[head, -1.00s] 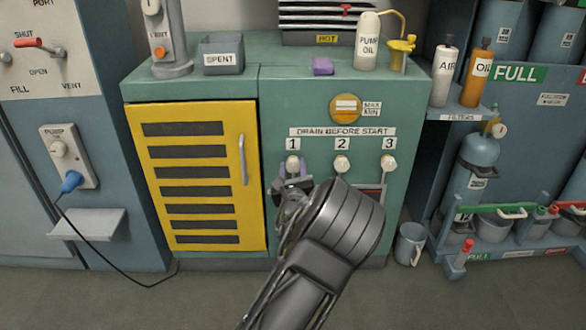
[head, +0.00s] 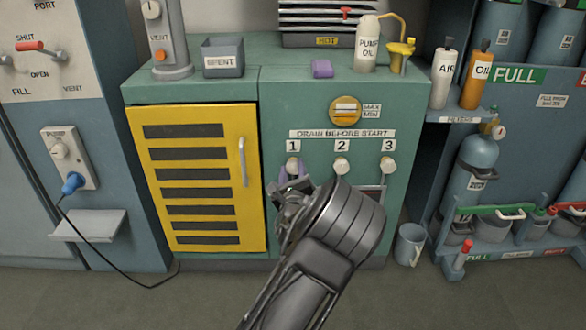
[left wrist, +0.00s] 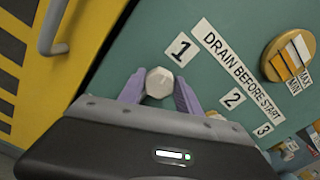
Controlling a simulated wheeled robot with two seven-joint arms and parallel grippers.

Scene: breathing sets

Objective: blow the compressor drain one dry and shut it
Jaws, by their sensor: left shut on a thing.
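The compressor's green panel carries three white drain knobs in a row under the label DRAIN BEFORE START (head: 341,134). Drain one (head: 292,166) is the leftmost, under the number 1. In the left wrist view its pale faceted knob (left wrist: 160,82) sits between the two purple fingers of my left gripper (left wrist: 158,90), which is shut on it. In the head view my left gripper (head: 291,182) reaches up to the knob from below, and my wrist hides the panel under it. The drain two knob (head: 341,165) and drain three knob (head: 388,166) stand free to the right. My right gripper is not in view.
A yellow louvred door (head: 198,178) with a grey handle is left of the drains. A grey bucket (head: 409,244) stands on the floor to the right. A SPENT bin (head: 222,62), a purple block (head: 322,68) and a PUMP OIL bottle (head: 368,45) stand on top.

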